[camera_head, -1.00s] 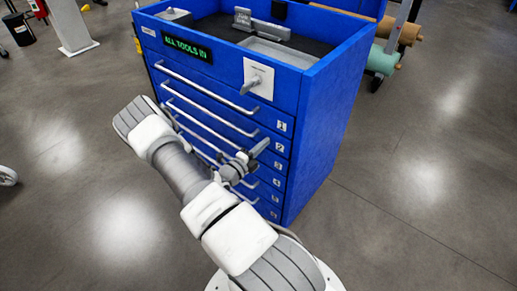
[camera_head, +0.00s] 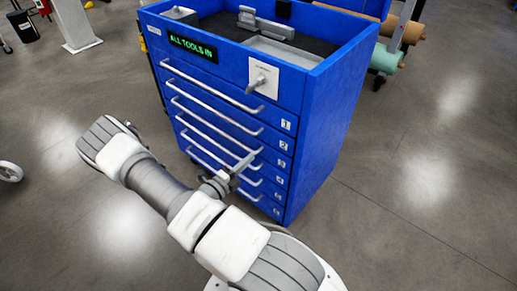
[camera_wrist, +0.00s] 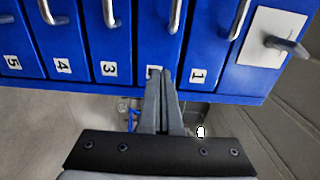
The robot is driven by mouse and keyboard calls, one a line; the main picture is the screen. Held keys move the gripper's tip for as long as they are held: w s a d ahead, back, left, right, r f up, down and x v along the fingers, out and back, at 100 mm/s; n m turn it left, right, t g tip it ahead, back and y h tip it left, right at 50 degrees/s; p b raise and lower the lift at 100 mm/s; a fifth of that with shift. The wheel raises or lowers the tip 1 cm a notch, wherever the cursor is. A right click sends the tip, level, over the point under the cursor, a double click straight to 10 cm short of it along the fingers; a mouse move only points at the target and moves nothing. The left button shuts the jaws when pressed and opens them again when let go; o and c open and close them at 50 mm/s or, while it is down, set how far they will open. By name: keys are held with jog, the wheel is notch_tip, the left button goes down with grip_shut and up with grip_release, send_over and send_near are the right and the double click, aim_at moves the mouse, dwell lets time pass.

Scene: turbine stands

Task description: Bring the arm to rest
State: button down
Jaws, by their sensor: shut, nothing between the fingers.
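My arm (camera_head: 165,190) reaches across the lower left of the head view, bent, in front of a blue tool cabinet (camera_head: 330,130). My gripper (camera_head: 246,163) is in front of the cabinet's drawer fronts and overlaps the lower handles in that view. I cannot tell the exact gap there. In the wrist view my gripper (camera_wrist: 164,76) has both fingers together, with nothing seen between them. Its tips overlap the label between 1 and 3 at the drawers' edge.
Several silver drawer handles (camera_head: 205,93) stick out from the cabinet front. A lever on a white plate (camera_head: 263,79) is at the upper right, beside a green-lit sign (camera_head: 190,46). Grey floor is open to the right (camera_head: 420,190). Rolls (camera_head: 385,57) stand behind.

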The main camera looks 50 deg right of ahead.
jog(key=shift+s+a, duration=0.15)
jog(key=shift+a, duration=1.55)
jog(key=s+a+r+n+t+y+p, duration=0.1)
jog(key=s+a+r+n+y, duration=0.3)
jog(key=r+n, duration=0.7)
jog(key=s+a+r+n+t+y+p, duration=0.2)
jog(key=a+r+n+y, duration=0.6)
jog(key=r, duration=1)
jog(key=s+a+r+n+t+y+p, duration=0.1)
jog(key=s+a+r+n+y+p, duration=0.4)
jog(key=a+r+n, duration=0.7)
notch_tip(320, 180, up, 2)
jog(key=s+n+y, duration=0.1)
jog(key=n, duration=0.3)
jog(key=shift+a+r, duration=0.15)
jog(key=shift+a, duration=0.15)
